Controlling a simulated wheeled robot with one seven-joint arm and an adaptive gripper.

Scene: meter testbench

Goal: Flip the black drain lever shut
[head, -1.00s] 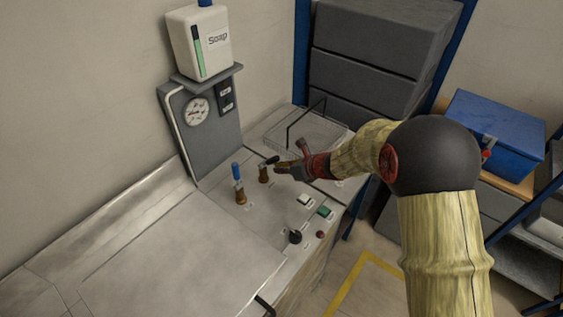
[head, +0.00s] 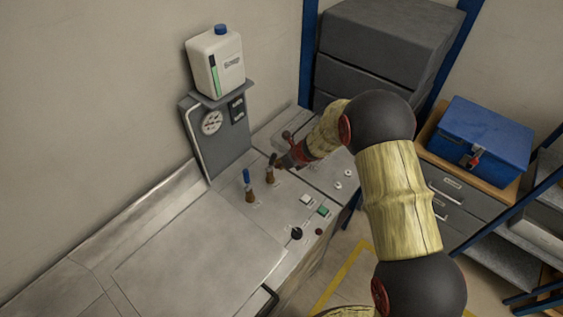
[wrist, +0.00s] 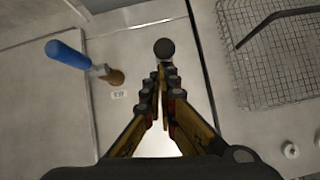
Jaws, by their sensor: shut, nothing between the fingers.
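The black drain lever (head: 271,161) stands on a brass valve on the metal bench panel, to the right of the blue lever (head: 247,177). Its handle looks near upright in the head view. In the wrist view its round black end (wrist: 164,47) faces the camera, just past my fingertips; its brass base is hidden there. My gripper (head: 283,163) is shut and empty, close beside the black lever on its right. In the wrist view the closed fingertips (wrist: 160,72) are right by the lever; I cannot tell whether they touch it.
The blue lever (wrist: 68,56) leans left in the wrist view. A wire basket (wrist: 285,60) lies to the right. A white button (head: 306,199), green button (head: 323,210) and black knob (head: 296,233) sit nearer the bench front. A gauge panel (head: 215,140) stands behind.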

